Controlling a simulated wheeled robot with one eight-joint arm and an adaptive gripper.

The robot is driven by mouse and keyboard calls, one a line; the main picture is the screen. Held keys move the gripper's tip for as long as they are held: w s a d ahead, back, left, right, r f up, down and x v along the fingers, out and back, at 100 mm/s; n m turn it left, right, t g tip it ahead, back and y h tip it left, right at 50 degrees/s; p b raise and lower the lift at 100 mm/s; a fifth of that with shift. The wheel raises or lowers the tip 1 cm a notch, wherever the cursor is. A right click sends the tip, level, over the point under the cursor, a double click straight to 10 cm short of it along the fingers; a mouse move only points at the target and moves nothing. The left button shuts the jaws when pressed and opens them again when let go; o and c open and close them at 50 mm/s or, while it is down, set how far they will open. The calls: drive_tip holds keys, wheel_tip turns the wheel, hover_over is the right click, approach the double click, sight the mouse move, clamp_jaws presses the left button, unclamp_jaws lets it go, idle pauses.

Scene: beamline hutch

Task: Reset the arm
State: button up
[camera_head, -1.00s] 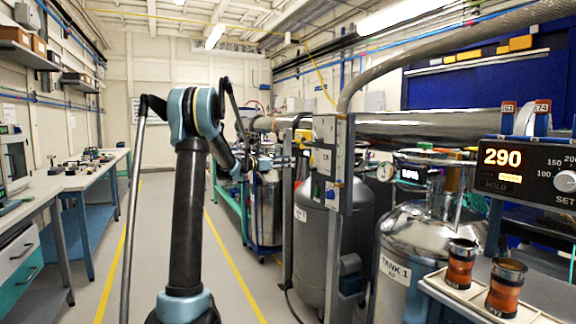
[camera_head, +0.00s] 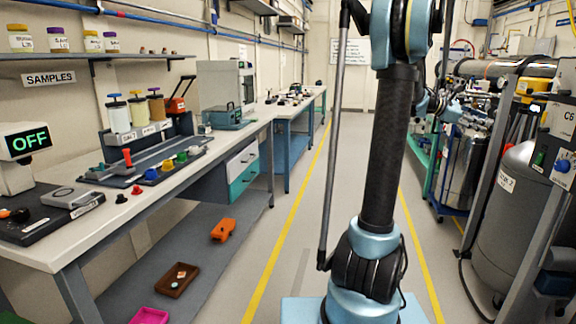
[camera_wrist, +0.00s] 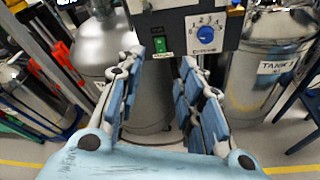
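My arm (camera_head: 388,150) rises from my base in the middle of the head view. Its far end is mostly hidden behind the upright link there, so the gripper cannot be made out. In the wrist view my gripper (camera_wrist: 160,100) shows two blue-padded fingers spread well apart, with nothing between them. Beyond the fingers is a control box (camera_wrist: 200,30) with a green switch and a blue dial. The box is apart from the fingers.
A long workbench (camera_head: 165,195) with sample dispensers runs along the left. An orange tool (camera_head: 223,229) and a brown tray (camera_head: 178,280) lie on its lower shelf. Grey tanks (camera_head: 515,220) stand close on the right. The aisle floor (camera_head: 300,215) between yellow lines is clear.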

drive_tip(key=s+a+f+m+t+y, duration=0.1)
drive_tip(key=s+a+f+m+y, duration=0.2)
drive_tip(key=a, duration=1.4)
drive_tip(key=s+a+f+m+t+y, duration=0.2)
drive_tip(key=s+a+f+m+y, duration=0.2)
drive_tip(key=s+a+f, duration=1)
drive_tip(key=s+a+f+m+t+y, duration=0.1)
drive_tip(key=s+a+f+m+y, duration=0.3)
drive_tip(key=a, duration=1.7)
drive_tip(key=s+f+y, duration=0.3)
drive_tip(key=s+f, duration=0.2)
drive_tip(key=f, duration=0.3)
drive_tip(key=shift+s+a+t+y, duration=0.2)
drive_tip(key=shift+a+t+y, duration=0.1)
drive_tip(key=shift+a, duration=0.1)
